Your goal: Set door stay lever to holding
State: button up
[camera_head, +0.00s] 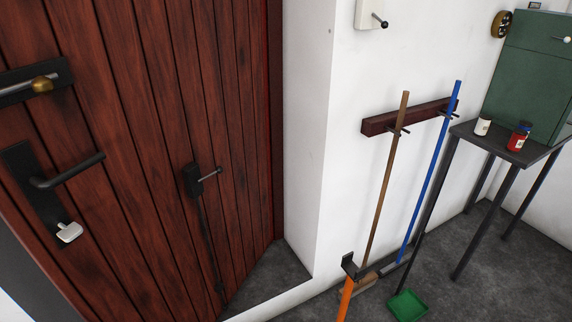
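A dark red-brown plank door (120,150) fills the left of the head view. A small black box with a thin grey lever (208,175) is mounted on it, with a dark rod (208,240) running down the planks below; this looks like the door stay. The lever sticks out to the right and slightly up, ending in a small dark tip. I see no label for its positions. My gripper is not in view.
The door also carries a black handle (70,172), a pale thumb-turn (69,232) and a brass-knobbed bolt (42,84). A white wall corner (305,130) stands right of it. Brooms, an orange-handled tool (345,300), a green dustpan (407,305) and a dark table (500,145) stand further right.

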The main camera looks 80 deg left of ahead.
aim_at(219, 169)
jog(key=i, duration=2.05)
jog(key=u, duration=4.3)
jog(key=i, duration=1.4)
jog(key=u, duration=1.1)
jog(key=i, duration=0.35)
jog(key=u, duration=0.1)
